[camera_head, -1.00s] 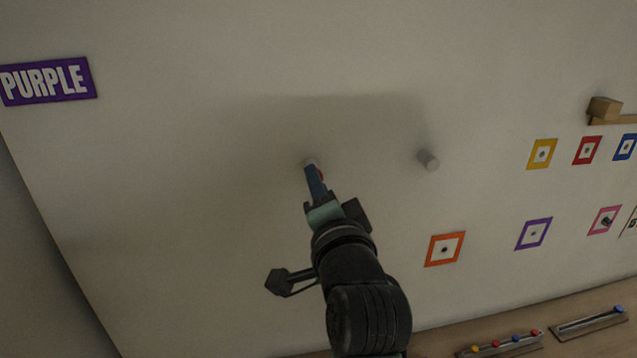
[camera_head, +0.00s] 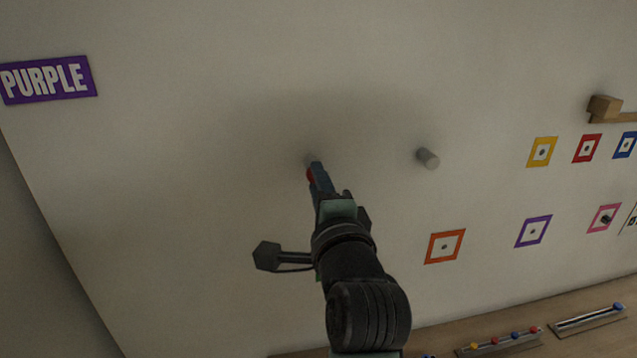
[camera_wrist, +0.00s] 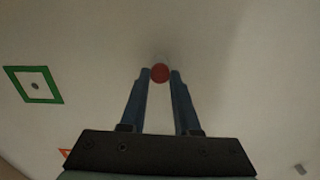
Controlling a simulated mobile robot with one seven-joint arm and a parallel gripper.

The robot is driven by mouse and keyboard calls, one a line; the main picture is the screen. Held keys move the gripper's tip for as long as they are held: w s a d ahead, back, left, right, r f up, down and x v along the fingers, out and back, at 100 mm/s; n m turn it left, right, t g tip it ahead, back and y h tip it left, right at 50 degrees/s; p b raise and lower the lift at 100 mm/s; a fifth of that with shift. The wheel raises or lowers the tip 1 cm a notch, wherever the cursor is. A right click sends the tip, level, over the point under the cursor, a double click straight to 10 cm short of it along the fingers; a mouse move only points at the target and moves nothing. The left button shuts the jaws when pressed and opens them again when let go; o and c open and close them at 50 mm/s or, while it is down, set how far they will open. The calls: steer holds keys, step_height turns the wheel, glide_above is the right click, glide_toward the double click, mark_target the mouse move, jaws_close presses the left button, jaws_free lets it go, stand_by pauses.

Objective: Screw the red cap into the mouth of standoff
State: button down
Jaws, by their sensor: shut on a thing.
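The red cap (camera_wrist: 160,73) sits between the blue fingertips of my gripper (camera_wrist: 160,76) in the wrist view. The gripper is shut on it. A pale standoff (camera_wrist: 161,58) shows just behind the cap, in line with it. In the head view my gripper (camera_head: 315,170) is at the left standoff (camera_head: 310,159) on the wall, and a bit of the red cap (camera_head: 310,174) shows at the left side of the fingers. The standoff's mouth is hidden, so I cannot tell how deep the cap sits.
A second grey standoff (camera_head: 427,158) sticks out of the wall to the right. Coloured square frames, such as the orange one (camera_head: 445,246), are farther right. A purple sign (camera_head: 46,80) is at upper left.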

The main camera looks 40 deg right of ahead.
steer(key=c, duration=0.9)
jaws_free()
steer(key=shift+o, duration=0.2)
steer(key=n, duration=2.3)
jaws_close()
steer(key=m+p, duration=0.1)
steer(key=m, duration=0.4)
